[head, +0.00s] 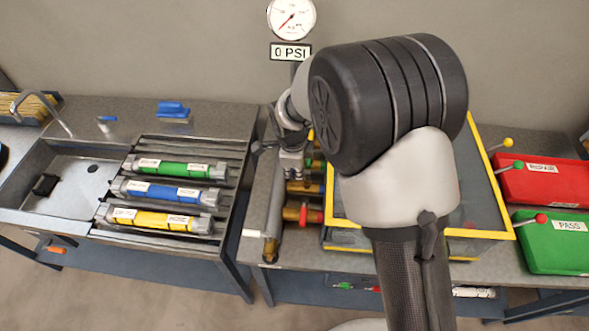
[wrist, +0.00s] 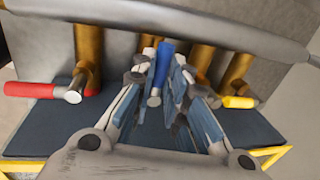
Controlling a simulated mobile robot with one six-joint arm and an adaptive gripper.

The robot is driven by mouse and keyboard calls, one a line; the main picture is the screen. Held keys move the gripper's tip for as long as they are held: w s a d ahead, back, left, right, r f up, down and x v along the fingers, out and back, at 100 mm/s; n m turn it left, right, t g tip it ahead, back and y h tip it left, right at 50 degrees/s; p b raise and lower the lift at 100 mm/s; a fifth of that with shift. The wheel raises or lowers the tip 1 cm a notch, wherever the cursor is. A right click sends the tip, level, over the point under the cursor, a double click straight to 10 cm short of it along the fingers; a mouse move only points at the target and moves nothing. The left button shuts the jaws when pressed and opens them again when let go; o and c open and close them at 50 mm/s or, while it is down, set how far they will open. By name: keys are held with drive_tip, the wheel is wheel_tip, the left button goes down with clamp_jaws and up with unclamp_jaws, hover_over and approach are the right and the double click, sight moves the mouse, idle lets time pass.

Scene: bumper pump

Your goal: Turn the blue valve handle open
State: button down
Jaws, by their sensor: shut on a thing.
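The blue valve handle (wrist: 162,62) shows in the wrist view between the two fingers of my gripper (wrist: 160,88). The fingers are closed around it, one on each side. The handle points toward the wrist camera, with brass pipe behind it. The fingers cover part of the handle and its valve body. In the head view my arm hides the blue handle, and the fingers are hard to make out.
A red handle (wrist: 38,90) lies left of my gripper and a yellow handle (wrist: 238,102) right, both on brass pipes. A gauge (head: 291,18) above a "0 PSI" sign (head: 290,52) hangs on the wall. A yellow-edged box (head: 505,236) stands beside the pipes.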

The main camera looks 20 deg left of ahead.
idle(0.3)
drive_tip(key=c, duration=1.6)
unclamp_jaws()
drive_tip(key=shift+r, duration=0.1)
drive_tip(key=r, duration=0.4)
drive_tip(key=s+r, duration=0.1)
drive_tip(key=r, duration=0.2)
drive_tip(key=s+r, duration=0.1)
drive_tip(key=r, duration=0.3)
drive_tip(key=shift+s+d+r, duration=0.15)
drive_tip(key=shift+d+r, duration=0.1)
drive_tip(key=shift+r, duration=0.05)
drive_tip(key=s+d+r+n, duration=0.2)
drive_tip(key=d+r+n, duration=0.2)
drive_tip(key=d+r, duration=0.55)
drive_tip(key=s+d+r+n, duration=0.1)
drive_tip(key=s+d+n, duration=0.2)
drive_tip(key=s+d, duration=0.3)
drive_tip(key=s+d+r+n+t, duration=0.1)
drive_tip(key=s+d+n, duration=0.3)
drive_tip(key=s+d, duration=0.2)
drive_tip(key=s+d+n+t, duration=0.1)
drive_tip(key=s+d+n, duration=0.3)
drive_tip(key=d, duration=0.5)
drive_tip(key=shift+s+d+r, duration=0.15)
drive_tip(key=shift+s+r, duration=0.05)
drive_tip(key=shift+s, duration=0.5)
drive_tip(key=shift+s+d+r, duration=0.15)
drive_tip(key=shift+s+r, duration=0.05)
drive_tip(key=shift+s, duration=0.45)
